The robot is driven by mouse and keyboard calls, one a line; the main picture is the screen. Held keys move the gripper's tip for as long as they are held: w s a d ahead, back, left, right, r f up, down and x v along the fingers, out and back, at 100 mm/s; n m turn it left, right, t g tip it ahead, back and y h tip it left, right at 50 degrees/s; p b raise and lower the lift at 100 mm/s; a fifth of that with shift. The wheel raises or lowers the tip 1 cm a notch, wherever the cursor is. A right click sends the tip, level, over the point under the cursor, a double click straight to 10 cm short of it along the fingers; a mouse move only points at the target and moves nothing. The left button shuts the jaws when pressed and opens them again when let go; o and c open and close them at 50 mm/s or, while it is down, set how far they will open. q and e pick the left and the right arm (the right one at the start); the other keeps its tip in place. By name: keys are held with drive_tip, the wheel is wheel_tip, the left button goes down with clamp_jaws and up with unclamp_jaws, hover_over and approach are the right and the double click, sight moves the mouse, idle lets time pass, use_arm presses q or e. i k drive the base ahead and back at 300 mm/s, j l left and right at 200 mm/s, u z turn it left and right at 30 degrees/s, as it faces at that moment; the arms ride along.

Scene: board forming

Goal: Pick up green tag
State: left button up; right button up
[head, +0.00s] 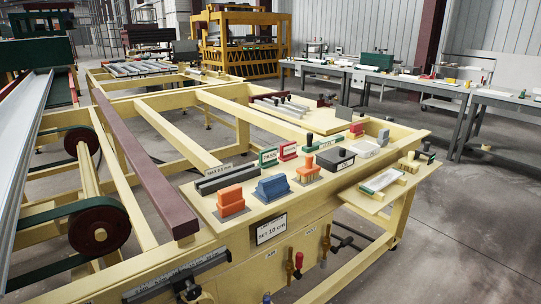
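A green-edged tag (269,157) with dark lettering that looks like "PASS" stands upright on the cream work table (213,219), near the middle of the view. A red-edged tag (288,151) stands just to its right, close beside it. Neither of my grippers shows in the head view, so how they stand to the tag cannot be seen.
An orange block (231,200), a blue block (273,188), an orange stamp-like piece (308,169) and a black box (335,159) stand nearby. A dark red beam (142,167) runs along the left.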

sight(268, 158)
drive_tip(key=i+l+u, duration=0.1)
drive_tip(key=l, duration=0.25)
drive_tip(key=i+l, duration=0.3)
drive_tip(key=i+l+u, duration=0.15)
drive_tip(key=l, duration=0.2)
drive_tip(key=i+l, duration=0.25)
drive_tip(key=i+l+u, duration=0.15)
drive_tip(key=l, duration=0.35)
drive_tip(key=i+l+u, duration=0.1)
drive_tip(key=l, duration=0.25)
drive_tip(key=i+l, duration=0.2)
drive_tip(key=l, duration=0.2)
drive_tip(key=i+l+u, duration=0.15)
drive_tip(key=l, duration=0.25)
